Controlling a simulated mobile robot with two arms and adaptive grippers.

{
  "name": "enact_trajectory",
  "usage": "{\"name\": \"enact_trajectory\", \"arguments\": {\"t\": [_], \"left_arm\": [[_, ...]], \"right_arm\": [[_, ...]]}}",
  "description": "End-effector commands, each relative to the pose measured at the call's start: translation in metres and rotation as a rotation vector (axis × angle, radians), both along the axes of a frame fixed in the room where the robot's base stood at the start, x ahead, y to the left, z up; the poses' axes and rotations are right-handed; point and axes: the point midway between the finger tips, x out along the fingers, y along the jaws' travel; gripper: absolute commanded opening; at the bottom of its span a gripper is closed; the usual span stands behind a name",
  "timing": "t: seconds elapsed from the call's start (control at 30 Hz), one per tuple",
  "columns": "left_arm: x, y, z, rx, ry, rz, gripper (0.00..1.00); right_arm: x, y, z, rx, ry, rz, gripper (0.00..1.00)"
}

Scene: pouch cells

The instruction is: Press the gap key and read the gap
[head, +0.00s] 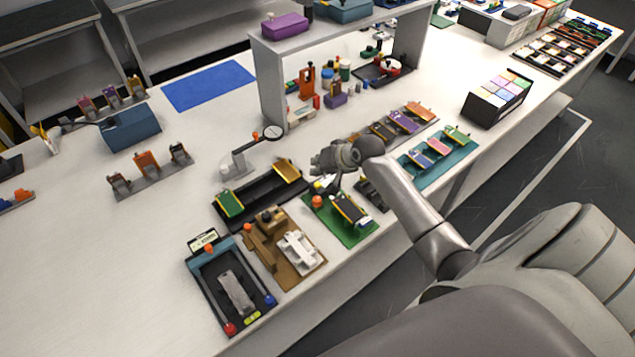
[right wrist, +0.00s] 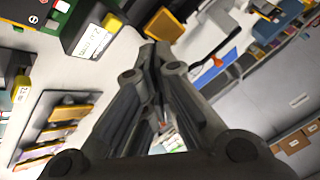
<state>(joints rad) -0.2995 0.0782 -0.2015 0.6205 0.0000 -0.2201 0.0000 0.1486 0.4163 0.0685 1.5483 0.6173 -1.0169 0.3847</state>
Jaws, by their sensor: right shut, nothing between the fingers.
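My right gripper (head: 325,182) hangs over the bench, shut and empty, above the far edge of a green board (head: 362,237) that carries a dark block. In the right wrist view its closed fingers (right wrist: 152,52) fill the middle. A dark block with a white label (right wrist: 92,42) and a yellow end stands beside them; the label seems to read a value in mm. At the front left, a dark fixture (head: 205,300) holds a grey flat piece, with a small display (head: 203,239) at its back and red and blue knobs at its front. I cannot tell which part is the gap key. My left gripper is not in view.
A brown fixture with a white part (head: 299,249) and a black tray (head: 262,202) lie left of the gripper. A magnifier (head: 273,132) stands behind. A teal tray (head: 455,160) lies to the right.

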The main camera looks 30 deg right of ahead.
Motion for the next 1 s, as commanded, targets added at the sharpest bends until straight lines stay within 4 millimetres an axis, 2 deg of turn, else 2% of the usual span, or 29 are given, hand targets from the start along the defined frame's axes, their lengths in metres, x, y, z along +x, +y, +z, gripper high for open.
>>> {"name": "enact_trajectory", "arguments": {"t": [0.03, 0.1, 0.2, 0.53, 0.77, 1.0], "left_arm": [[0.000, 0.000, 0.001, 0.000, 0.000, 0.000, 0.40], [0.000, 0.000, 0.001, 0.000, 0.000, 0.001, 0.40], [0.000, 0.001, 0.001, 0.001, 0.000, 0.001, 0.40], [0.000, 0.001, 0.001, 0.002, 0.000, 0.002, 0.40], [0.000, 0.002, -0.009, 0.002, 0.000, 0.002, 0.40], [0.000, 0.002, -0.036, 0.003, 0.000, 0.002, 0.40]], "right_arm": [[0.011, -0.010, 0.008, 0.024, -0.017, -0.029, 0.00], [0.021, -0.019, 0.016, 0.049, -0.036, -0.059, 0.00], [0.027, -0.026, 0.021, 0.069, -0.049, -0.081, 0.00], [0.028, -0.026, 0.021, 0.072, -0.051, -0.083, 0.00], [0.027, -0.026, 0.012, 0.071, -0.050, -0.082, 0.00], [0.027, -0.026, -0.013, 0.070, -0.049, -0.082, 0.00]]}}
